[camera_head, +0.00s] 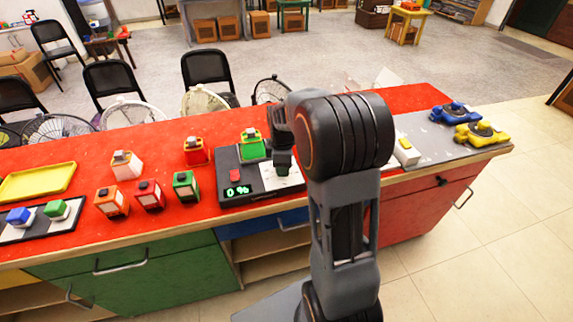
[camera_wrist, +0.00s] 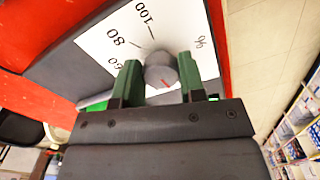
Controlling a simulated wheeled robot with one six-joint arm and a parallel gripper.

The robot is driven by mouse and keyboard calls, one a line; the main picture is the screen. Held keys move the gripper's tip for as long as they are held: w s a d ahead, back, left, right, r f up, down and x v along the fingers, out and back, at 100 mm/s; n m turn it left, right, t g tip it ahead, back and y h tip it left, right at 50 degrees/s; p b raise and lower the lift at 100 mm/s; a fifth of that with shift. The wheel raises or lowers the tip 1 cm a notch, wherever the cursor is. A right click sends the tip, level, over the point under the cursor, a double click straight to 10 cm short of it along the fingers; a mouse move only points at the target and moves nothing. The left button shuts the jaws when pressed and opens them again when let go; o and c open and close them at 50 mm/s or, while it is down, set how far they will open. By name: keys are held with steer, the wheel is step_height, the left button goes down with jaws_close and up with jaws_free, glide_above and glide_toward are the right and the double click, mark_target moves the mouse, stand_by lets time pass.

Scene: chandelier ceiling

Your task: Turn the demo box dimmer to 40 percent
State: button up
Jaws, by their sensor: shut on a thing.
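The demo box (camera_head: 228,188) is a dark box on the red counter, with a green "0 %" display (camera_head: 238,190) and a red button (camera_head: 235,175). Its white dial plate (camera_head: 268,178) is partly hidden by my arm in the head view. In the wrist view the dial plate (camera_wrist: 101,45) shows printed numbers such as 80 and 100. The grey dimmer knob (camera_wrist: 160,70) has a small red mark. My gripper (camera_wrist: 158,78) has its green fingers on either side of the knob, shut on it.
A green block-like switch (camera_head: 252,146) sits on the back of the box. Several coloured switch blocks stand to the left, near a yellow tray (camera_head: 37,183). A grey board (camera_head: 440,140) with blue and yellow pieces lies to the right.

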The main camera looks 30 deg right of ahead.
steer(key=m, duration=0.4)
steer(key=shift+a, duration=0.25)
steer(key=m, duration=0.3)
steer(key=shift+m+p, duration=0.4)
steer(key=m, duration=0.4)
steer(key=shift+r, duration=0.1)
steer(key=shift+m, duration=1.5)
steer(key=shift+w, duration=0.1)
steer(key=o, duration=0.8)
steer(key=shift+o, duration=0.6)
step_height(320, 180, up, 14)
steer(key=p, duration=0.1)
